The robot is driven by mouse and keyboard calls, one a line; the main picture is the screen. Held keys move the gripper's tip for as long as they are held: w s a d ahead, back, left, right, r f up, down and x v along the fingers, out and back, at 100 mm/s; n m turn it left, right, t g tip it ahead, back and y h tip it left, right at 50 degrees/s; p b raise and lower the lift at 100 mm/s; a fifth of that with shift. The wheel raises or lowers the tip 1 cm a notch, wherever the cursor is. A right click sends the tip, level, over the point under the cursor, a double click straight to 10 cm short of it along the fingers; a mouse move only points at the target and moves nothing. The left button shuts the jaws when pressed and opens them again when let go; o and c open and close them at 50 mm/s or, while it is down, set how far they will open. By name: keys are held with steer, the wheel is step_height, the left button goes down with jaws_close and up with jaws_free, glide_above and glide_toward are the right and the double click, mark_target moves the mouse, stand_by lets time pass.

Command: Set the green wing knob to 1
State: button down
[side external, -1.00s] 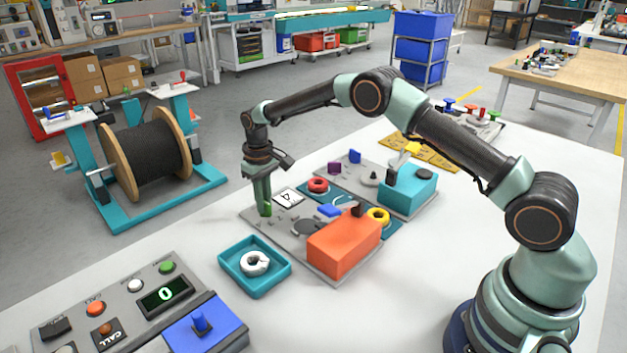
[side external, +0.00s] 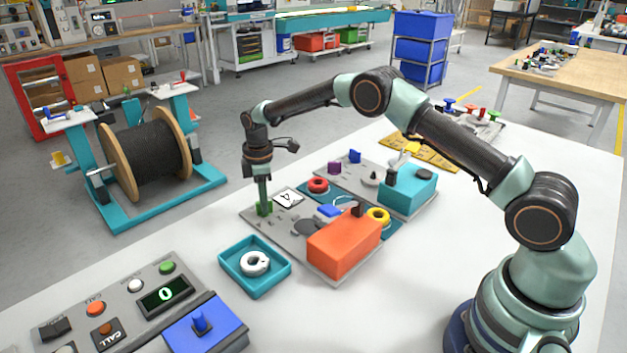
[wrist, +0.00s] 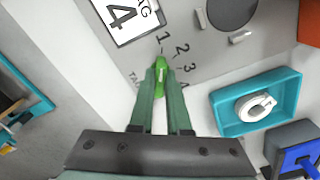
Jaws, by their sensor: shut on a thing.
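The green wing knob (wrist: 161,64) sits on a grey plate at the plate's corner, with the printed numbers 1, 2, 3 and 4 in an arc beside it. A white line runs along its top, and its far end points up toward the 1; exact alignment is hard to tell. My gripper (wrist: 160,72) is shut on the knob, one finger on each side of the wing. In the side external view, my gripper (side external: 264,198) points straight down over the knob (side external: 264,209), which is partly hidden by the fingers.
A white card (wrist: 127,17) marked 4 lies near the knob. A teal tray (side external: 254,291) with a white ring (side external: 256,263) stands in front of the plate. An orange block (side external: 343,248) stands at the plate's right.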

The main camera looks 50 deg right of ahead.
steer(key=c, duration=0.9)
jaws_free()
steer(key=shift+r, duration=3.5)
